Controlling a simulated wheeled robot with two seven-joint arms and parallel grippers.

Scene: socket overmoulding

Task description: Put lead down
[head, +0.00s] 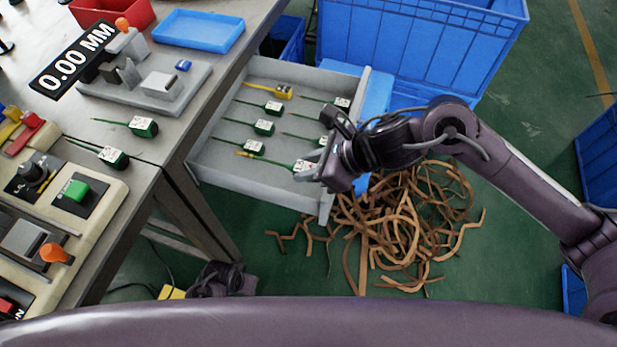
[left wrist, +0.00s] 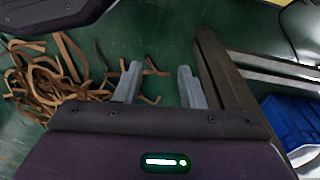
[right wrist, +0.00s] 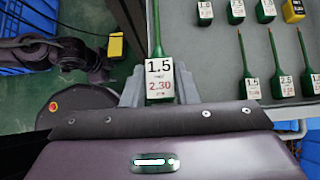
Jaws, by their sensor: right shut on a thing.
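My right gripper (head: 313,169) is shut on a green lead (head: 301,166) with a white tag, over the near right part of the grey drawer (head: 222,180). In the right wrist view the tag of this lead (right wrist: 159,80) reads 1.5 and 2.30 between the fingers (right wrist: 160,88). I cannot tell whether it touches the drawer floor. Several other tagged leads (head: 264,127) lie in the drawer in rows, mostly green, with a yellow one (head: 283,91) at the far end. My left gripper (left wrist: 160,88) is open and empty above the floor in the left wrist view.
Two green leads (head: 143,126) (head: 113,157) lie on the workbench (head: 175,100) left of the drawer. A gauge (head: 148,85), a control panel (head: 60,200), a blue tray (head: 198,31) and a red bin (head: 110,9) stand there. Brown strips (head: 400,230) litter the floor. A blue crate (head: 420,40) stands behind.

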